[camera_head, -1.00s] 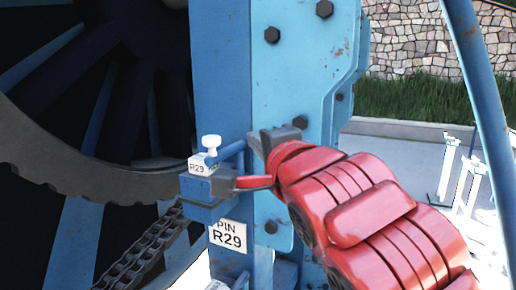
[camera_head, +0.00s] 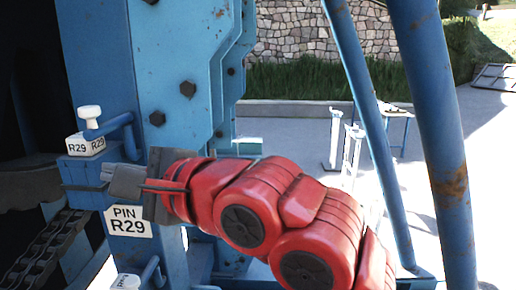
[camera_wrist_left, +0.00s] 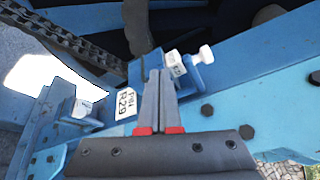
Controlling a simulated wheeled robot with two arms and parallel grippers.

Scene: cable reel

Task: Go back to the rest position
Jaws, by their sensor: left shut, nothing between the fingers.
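My left gripper (camera_head: 108,176) is shut and empty, beside the blue bracket (camera_head: 80,174) on the blue post. The pin (camera_head: 89,114) has a white knob and a white block marked R29, and sits on the bracket just above my fingers. A white label reading PIN R29 (camera_head: 128,221) is below the fingers. In the left wrist view the two fingers (camera_wrist_left: 161,80) lie together, pointing at the bracket between the label (camera_wrist_left: 126,103) and the pin's knob (camera_wrist_left: 203,54). Whether the fingertips touch the bracket is unclear. My right gripper is not in view.
The bolted blue post (camera_head: 100,50) stands close in front of me. A dark chain (camera_head: 45,250) hangs at the lower left. Blue slanted tubes (camera_head: 435,130) stand at the right. Beyond are open paving, white stands (camera_head: 350,157) and a stone wall (camera_head: 300,32).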

